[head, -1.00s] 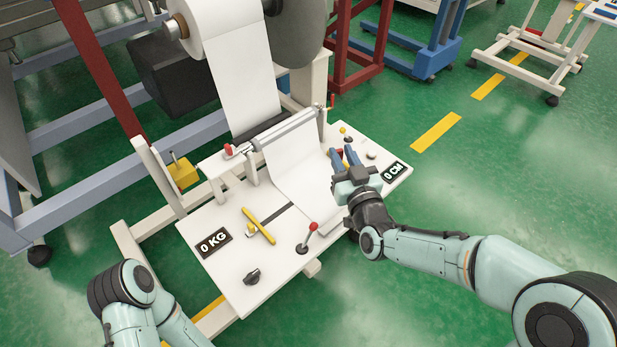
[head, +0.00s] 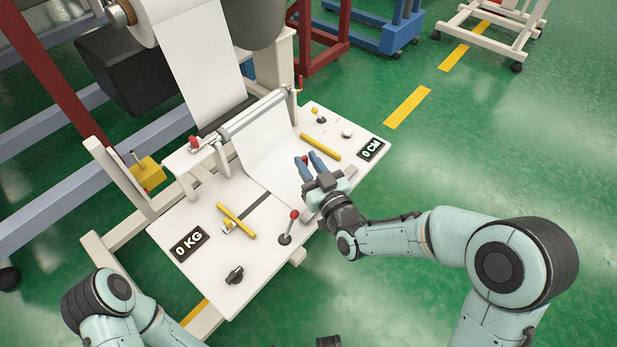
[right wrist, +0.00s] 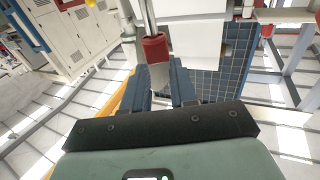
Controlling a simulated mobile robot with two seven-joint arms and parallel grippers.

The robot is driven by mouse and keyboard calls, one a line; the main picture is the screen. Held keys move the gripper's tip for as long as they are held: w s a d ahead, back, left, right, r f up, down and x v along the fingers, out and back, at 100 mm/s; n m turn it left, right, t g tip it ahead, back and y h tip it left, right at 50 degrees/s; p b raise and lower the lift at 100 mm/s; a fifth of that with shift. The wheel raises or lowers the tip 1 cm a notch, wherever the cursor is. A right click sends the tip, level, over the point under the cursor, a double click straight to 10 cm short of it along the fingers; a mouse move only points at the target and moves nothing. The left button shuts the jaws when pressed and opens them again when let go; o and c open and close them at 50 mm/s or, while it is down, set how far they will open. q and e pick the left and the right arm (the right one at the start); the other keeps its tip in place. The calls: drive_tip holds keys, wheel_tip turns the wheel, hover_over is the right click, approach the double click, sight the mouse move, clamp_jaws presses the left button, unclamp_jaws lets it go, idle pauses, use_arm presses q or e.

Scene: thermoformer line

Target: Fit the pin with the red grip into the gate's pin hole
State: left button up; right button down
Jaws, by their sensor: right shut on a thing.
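The pin with the red grip (right wrist: 155,48) is between the blue fingers of my right gripper (right wrist: 168,85) in the right wrist view, its metal shaft pointing up in the picture. In the head view my right gripper (head: 312,163) is shut on it above the front right of the white table; a little red (head: 304,160) shows between the fingers. The likely gate is the crossbar with a metal roller (head: 250,116) over the white sheet, behind the gripper to its left. Its pin hole cannot be made out. My left gripper is outside the view.
The white table (head: 205,278) bears a red-knobbed lever (head: 289,228) close to my right gripper, a black knob (head: 234,275) and two yellow bars (head: 236,221) (head: 320,146). Displays read 0 KG (head: 188,243) and 0 CM (head: 371,149). A yellow block (head: 149,172) stands left.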

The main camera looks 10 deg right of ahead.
use_arm(q)
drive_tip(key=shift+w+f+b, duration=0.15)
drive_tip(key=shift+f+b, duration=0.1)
drive_tip(key=shift+b, duration=0.05)
use_arm(e)
drive_tip(key=shift+f, duration=2.4)
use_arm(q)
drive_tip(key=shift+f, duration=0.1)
use_arm(e)
drive_tip(key=shift+f, duration=0.1)
drive_tip(key=c, duration=1.3)
unclamp_jaws()
drive_tip(key=shift+f, duration=0.1)
drive_tip(key=o, duration=0.4)
drive_tip(key=shift+r, duration=0.25)
